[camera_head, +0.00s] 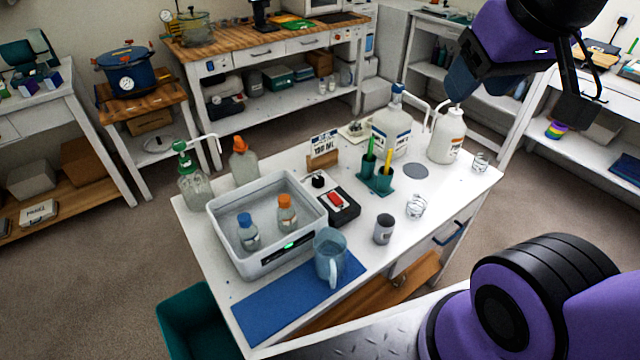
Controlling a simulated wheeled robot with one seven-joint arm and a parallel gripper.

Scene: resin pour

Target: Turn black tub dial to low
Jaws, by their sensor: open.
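The tub (222,228) is a light grey open-topped basin on the white workbench, holding a blue-capped bottle (247,232) and an orange-capped bottle (287,213). A small green light shows on its front wall. A small round black knob (318,180) is near the tub's back right corner, beside a black box (345,212) with a red switch. It looks like the dial, but its markings and setting are too small to read. My gripper (580,98) is at the upper right, high above the bench and far from the knob. It is open, with nothing seen between its fingers.
A blue jug (331,258) stands on a blue mat (270,310) before the tub. Pump bottles (194,180) (391,128) stand at the back.

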